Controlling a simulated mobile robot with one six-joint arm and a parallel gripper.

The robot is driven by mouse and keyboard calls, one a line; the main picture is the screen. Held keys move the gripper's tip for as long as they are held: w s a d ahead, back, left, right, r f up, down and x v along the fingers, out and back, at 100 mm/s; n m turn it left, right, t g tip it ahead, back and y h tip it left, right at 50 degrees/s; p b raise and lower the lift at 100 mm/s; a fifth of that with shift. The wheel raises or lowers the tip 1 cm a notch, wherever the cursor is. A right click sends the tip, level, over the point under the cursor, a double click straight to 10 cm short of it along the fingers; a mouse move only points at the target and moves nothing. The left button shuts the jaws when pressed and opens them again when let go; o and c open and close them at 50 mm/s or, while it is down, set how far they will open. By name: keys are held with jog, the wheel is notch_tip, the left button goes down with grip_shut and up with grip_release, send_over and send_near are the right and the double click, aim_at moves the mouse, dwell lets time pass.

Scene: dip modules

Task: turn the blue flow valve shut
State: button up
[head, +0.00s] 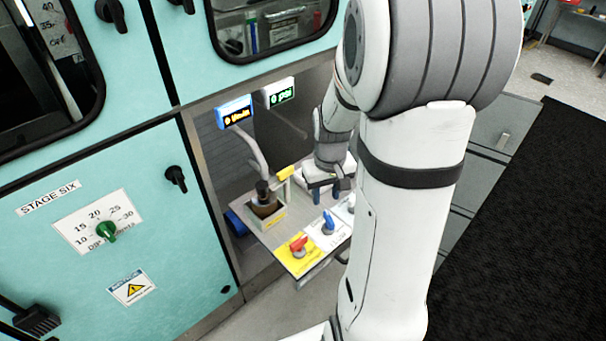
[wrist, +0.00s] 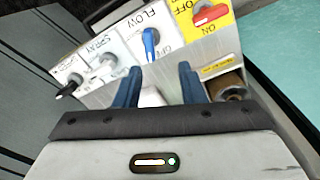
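The blue flow valve (head: 328,222) is a small blue lever on a white plate of the tilted control panel, beside the red on/off valve (head: 299,245). In the wrist view the blue flow valve (wrist: 150,46) stands under the word FLOW, its lever pointing roughly up and down in the picture. My gripper (head: 330,190) is above the panel, behind the blue lever in the head view. In the wrist view my gripper (wrist: 160,82) has its two blue fingers apart with no valve between them. The lever lies just beyond the fingertips, nearer the left finger.
The red on/off valve (wrist: 210,14) is on a yellow plate right of the blue one; black and grey knobs (wrist: 104,64) are to the left. A brown cylinder (head: 264,203) stands at the panel's back left. Two displays (head: 235,114) are mounted above.

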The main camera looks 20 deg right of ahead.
aim_at(330, 217)
jog(key=f, duration=0.1)
jog(key=d+f, duration=0.1)
jog(key=w+d+f, duration=0.1)
jog(key=shift+f, duration=0.4)
notch_tip(330, 217, down, 8)
jog(key=shift+r+b, duration=0.25)
jog(key=shift+b, duration=0.1)
jog(key=shift+c, duration=0.2)
